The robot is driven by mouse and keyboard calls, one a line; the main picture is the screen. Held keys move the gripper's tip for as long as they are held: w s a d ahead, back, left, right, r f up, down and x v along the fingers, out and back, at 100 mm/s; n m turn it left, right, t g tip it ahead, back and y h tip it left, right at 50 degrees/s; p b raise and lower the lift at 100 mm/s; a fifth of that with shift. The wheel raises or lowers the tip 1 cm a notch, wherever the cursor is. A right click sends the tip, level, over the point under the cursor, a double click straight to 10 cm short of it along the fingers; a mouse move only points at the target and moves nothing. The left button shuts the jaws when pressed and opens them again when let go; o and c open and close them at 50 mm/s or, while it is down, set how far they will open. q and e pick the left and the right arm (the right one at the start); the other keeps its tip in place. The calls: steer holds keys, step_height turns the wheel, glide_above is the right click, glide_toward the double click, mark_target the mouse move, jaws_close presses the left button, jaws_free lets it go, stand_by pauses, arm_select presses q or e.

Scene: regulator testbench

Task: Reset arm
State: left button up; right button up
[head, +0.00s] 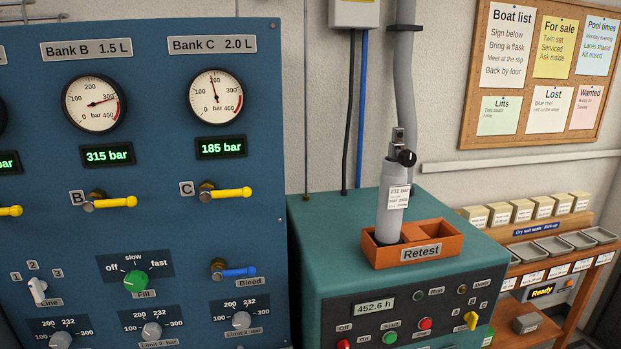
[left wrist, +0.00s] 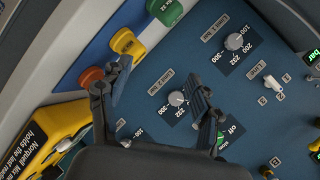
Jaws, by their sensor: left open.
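My left gripper (left wrist: 160,88) shows in the left wrist view with its two dark fingers spread apart and nothing between them. Behind it is the blue panel, with a limit knob (left wrist: 177,98) seen between the fingers. I cannot tell the exact distance to the panel. Neither arm shows in the head view, and my right gripper is in neither view.
The blue panel (head: 150,235) carries gauges, yellow levers (head: 227,193), a green fill knob (head: 136,281) and a blue bleed lever (head: 238,271). A grey cylinder (head: 391,205) stands in the orange Retest tray (head: 449,230) on the green machine (head: 340,215).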

arm_select(q)
steer(key=s+d+f+n+g+h, duration=0.2)
steer(key=s+d+n+g+h, duration=0.15)
steer(key=s+d, duration=0.35)
steer(key=s+d+f+n+g+h, duration=0.2)
steer(key=s+d+g+h, duration=0.2)
steer(key=s+d, duration=0.3)
step_height(320, 180, down, 25)
steer(key=s, duration=0.1)
steer(key=s+a+f+g, duration=0.2)
steer(key=s+f, duration=1.5)
steer(key=shift+s+a+f+m+y, duration=0.2)
steer(key=shift+s+a+m+y, duration=0.05)
steer(key=shift+a+m+y, duration=0.1)
